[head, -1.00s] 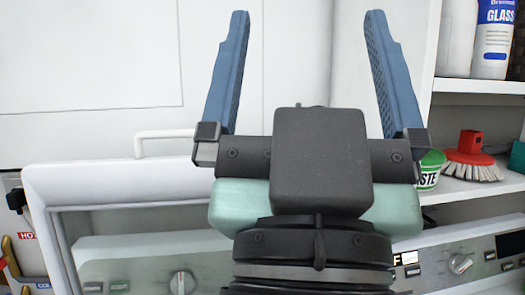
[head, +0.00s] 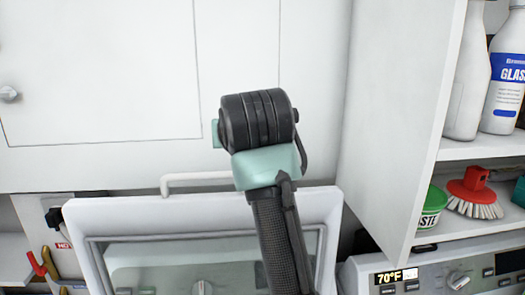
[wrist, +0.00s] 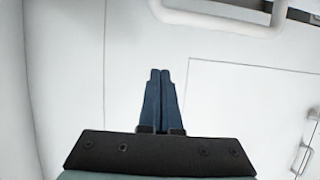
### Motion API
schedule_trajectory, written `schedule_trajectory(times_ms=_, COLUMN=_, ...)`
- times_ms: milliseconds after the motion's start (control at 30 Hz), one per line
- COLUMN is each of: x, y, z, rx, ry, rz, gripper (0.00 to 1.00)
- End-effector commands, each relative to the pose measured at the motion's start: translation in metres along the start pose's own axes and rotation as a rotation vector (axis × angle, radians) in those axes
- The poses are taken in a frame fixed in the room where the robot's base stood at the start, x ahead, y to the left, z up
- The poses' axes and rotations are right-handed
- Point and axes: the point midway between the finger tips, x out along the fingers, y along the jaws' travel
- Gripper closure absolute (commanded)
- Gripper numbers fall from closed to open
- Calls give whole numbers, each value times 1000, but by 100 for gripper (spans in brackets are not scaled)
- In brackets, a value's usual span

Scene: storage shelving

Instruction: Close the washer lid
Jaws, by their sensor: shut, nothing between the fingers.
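The washer lid (head: 92,225) is raised, with a white frame and a glass window, low in the middle of the head view. A white bar handle (head: 200,177) shows at its top edge. My arm crosses in front of the lid's right part, and the gripper itself is hidden behind my wrist there. In the wrist view my gripper (wrist: 161,72) has its blue fingers together, empty. A thick white curved bar (wrist: 225,22) shows at the top of that view, apart from the fingertips; it looks like the lid's handle.
A white cabinet (head: 100,70) fills the wall behind and above the lid. Shelves at right hold white bottles (head: 506,95), a green tub (head: 432,208) and a red brush (head: 474,190). A control panel (head: 425,275) with a display is at lower right.

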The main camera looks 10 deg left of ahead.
Motion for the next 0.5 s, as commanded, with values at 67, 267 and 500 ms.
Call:
schedule_trajectory(times_ms=67, x=3, y=9, z=-8, rx=5, ry=-160, rz=13, gripper=100)
schedule_trajectory(times_ms=267, x=-1, y=30, z=10, rx=33, ry=-459, rz=51, gripper=100)
schedule_trajectory(times_ms=500, x=-2, y=39, z=22, rx=51, ry=-563, rz=68, gripper=100)
